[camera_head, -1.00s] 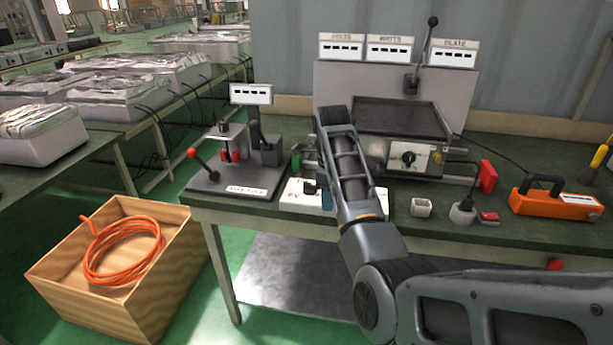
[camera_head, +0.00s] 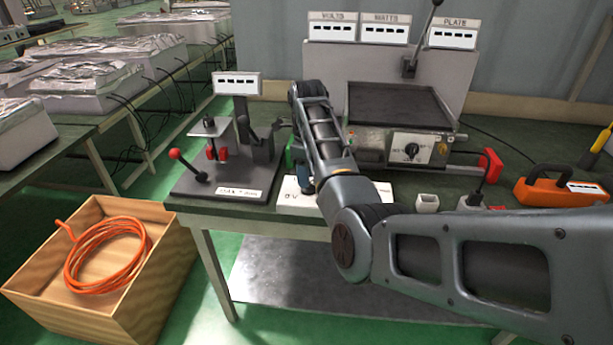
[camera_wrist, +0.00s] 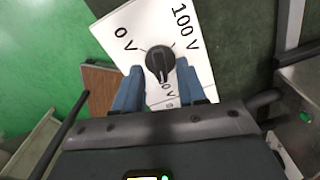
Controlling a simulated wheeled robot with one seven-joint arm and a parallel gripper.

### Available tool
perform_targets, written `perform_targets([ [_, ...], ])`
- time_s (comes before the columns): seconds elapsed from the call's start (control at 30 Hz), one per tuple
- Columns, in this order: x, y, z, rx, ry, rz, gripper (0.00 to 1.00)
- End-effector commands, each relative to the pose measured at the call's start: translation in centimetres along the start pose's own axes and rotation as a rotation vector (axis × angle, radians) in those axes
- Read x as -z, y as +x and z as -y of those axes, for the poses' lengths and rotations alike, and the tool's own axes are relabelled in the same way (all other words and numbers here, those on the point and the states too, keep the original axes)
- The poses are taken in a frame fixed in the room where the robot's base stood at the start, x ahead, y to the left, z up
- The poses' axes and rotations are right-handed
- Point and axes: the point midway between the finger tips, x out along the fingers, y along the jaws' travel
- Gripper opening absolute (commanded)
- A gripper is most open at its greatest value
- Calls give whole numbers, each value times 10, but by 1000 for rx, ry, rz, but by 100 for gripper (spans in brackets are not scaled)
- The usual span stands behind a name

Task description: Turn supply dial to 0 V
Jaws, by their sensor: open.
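The supply dial is a black knob (camera_wrist: 160,62) on a white plate (camera_wrist: 205,20) in the wrist view. The plate reads "0 V" at upper left and "100 V" at upper right; a third label below the knob is partly hidden. The knob's narrow end points down in the picture, toward that hidden label. My gripper (camera_wrist: 161,86) is open, its two blue fingers either side of the knob's lower end, with no clear contact. In the head view the white plate (camera_head: 285,199) shows at the bench's front edge; my arm hides most of the gripper there.
Left of the plate is a dark base (camera_head: 222,184) with a red-ball lever (camera_head: 174,154). A wooden crate (camera_head: 95,285) stands on the floor.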

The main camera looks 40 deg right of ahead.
Motion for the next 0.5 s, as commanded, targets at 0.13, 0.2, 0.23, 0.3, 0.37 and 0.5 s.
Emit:
perform_targets([
  [0.13, 0, 14, 0, 0, 0, -1, 40],
  [0.2, 0, 17, 0, 0, 0, -1, 40],
  [0.23, 0, 18, 0, 0, 0, -1, 40],
  [0.3, 0, 19, 0, 0, 0, -1, 40],
  [0.37, 0, 19, 0, 1, 0, 0, 40],
  [0.5, 0, 19, 0, 1, 0, 0, 38],
])
